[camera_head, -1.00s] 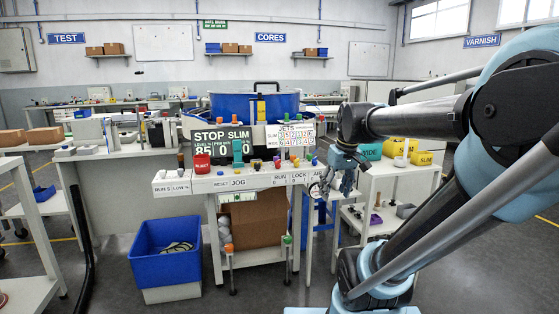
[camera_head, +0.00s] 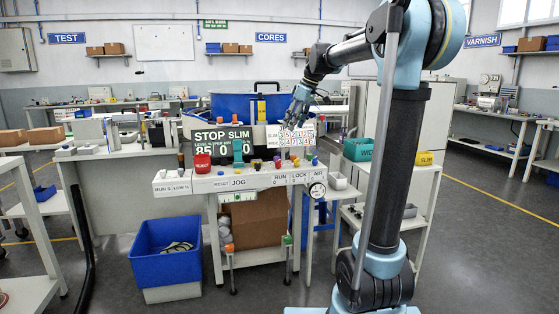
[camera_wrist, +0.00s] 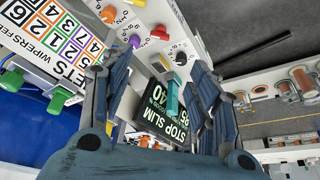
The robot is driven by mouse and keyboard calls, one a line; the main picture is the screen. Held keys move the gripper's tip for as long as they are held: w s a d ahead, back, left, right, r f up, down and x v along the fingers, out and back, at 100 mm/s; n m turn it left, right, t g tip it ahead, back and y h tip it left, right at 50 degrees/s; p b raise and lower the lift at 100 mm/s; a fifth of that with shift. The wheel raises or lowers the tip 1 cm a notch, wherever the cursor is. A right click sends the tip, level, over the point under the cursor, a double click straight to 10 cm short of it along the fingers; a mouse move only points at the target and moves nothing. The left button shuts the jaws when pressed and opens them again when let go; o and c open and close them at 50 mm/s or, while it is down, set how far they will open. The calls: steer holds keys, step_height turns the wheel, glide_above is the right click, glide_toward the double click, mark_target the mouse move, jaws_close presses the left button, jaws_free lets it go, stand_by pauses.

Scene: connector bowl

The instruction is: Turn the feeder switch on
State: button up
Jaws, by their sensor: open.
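The control bench (camera_head: 225,182) carries a display (camera_head: 221,140) reading STOP SLIM and a row of coloured knobs and switches. I cannot tell which control is the feeder switch. A teal lever (camera_head: 238,151) stands before the display; it also shows in the wrist view (camera_wrist: 172,98), upside down. The wrist view also shows an orange knob (camera_wrist: 108,14), a purple knob (camera_wrist: 134,40), a red knob (camera_wrist: 160,33) and a dark knob (camera_wrist: 180,58). My gripper (camera_head: 294,122) is over the bench's right part, by the JETS card (camera_head: 298,136). In the wrist view its fingers (camera_wrist: 158,62) are apart and empty.
A blue bowl (camera_head: 262,104) stands behind the panel. A blue bin (camera_head: 165,248) is on the floor at front left. A side cart (camera_head: 425,190) with teal and yellow bins stands to the right.

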mark_target(278, 161)
steer(key=x, duration=1.7)
steer(key=shift+w+a+f, duration=0.1)
steer(key=shift+a, duration=0.1)
steer(key=shift+c, duration=0.6)
steer(key=c, duration=0.9)
